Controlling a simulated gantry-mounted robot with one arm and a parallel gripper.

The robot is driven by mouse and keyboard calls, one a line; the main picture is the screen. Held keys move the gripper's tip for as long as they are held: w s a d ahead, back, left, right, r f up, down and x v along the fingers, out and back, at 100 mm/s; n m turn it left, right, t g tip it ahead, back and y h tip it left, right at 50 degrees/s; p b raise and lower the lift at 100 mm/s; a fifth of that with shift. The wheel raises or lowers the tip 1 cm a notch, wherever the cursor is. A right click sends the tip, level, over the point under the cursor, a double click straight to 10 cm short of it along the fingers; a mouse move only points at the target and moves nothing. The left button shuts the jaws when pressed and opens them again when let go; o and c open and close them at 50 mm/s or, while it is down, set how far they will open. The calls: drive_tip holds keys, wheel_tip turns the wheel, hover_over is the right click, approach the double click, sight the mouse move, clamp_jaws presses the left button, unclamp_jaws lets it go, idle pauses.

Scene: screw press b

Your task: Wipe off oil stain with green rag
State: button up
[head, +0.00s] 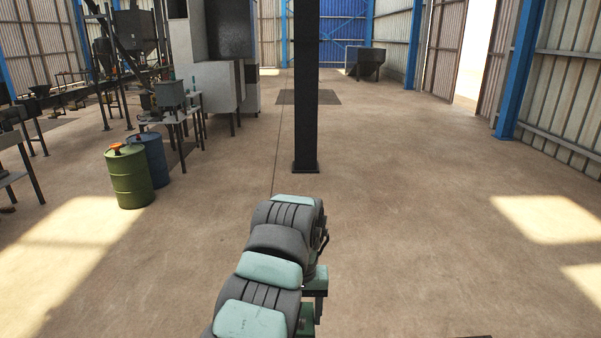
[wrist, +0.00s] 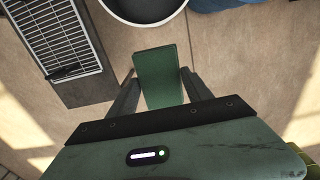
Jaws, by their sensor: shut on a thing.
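The green rag (wrist: 158,72) is between the two dark fingers of my gripper (wrist: 158,74) in the wrist view. My gripper is shut on it, and the rag reaches out past the fingertips. Bare floor lies beyond the rag in that view. I cannot make out an oil stain for certain in either view. In the head view my arm blocks part of the floor, and neither the gripper nor the rag can be made out there.
A grated panel (wrist: 57,40) and a round pale-rimmed container (wrist: 108,8) lie near the rag in the wrist view. The head view shows a green barrel (head: 131,180), a blue barrel (head: 152,160) and a dark column (head: 305,100). Floor at right is clear.

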wheel_tip(320, 180, down, 30)
drive_tip(key=b, duration=2.7)
drive_tip(key=shift+r, duration=0.15)
